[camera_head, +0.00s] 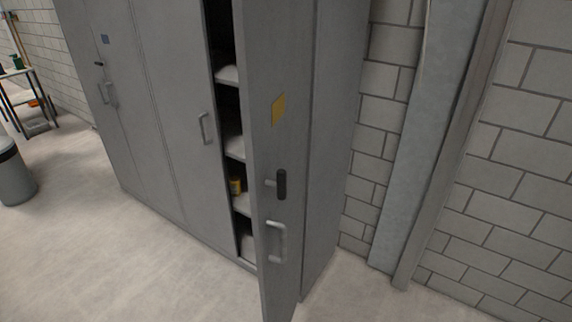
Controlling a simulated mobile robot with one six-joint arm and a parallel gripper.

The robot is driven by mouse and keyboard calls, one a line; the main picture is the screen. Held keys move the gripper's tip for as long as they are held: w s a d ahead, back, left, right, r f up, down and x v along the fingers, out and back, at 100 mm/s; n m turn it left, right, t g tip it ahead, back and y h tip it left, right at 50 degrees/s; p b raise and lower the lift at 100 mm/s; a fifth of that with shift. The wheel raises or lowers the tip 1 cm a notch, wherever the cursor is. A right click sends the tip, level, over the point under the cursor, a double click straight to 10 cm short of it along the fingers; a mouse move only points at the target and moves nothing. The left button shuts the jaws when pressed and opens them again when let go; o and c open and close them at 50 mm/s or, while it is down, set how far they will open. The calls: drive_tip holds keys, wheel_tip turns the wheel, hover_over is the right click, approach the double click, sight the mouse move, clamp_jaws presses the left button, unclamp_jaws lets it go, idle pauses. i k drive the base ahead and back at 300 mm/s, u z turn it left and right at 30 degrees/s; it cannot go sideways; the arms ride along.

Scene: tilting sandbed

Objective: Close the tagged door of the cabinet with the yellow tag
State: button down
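The grey cabinet door with the yellow tag (278,110) stands open in the head view. The tagged door (262,60) swings out toward me and its outer face is visible. It has a dark lever (281,184) and a light pull handle (278,241) below the tag. Behind its left edge, the dark cabinet inside shows shelves (237,147) with pale items and a small yellow container (236,186). The door hides part of the inside. My gripper is not in view.
The neighbouring grey cabinet doors (172,90) are shut; one farther left has a blue tag (105,39). A grey bin (14,175) and a small table (20,75) stand at far left. A grey column (425,140) is at right. Floor in front is clear.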

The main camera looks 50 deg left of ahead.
sight(273, 38)
drive_tip(key=u, duration=2.05)
drive_tip(key=i, duration=0.95)
drive_tip(key=z, duration=0.5)
drive_tip(key=k, duration=1.45)
drive_tip(key=u, duration=0.6)
drive_tip(key=i, duration=0.55)
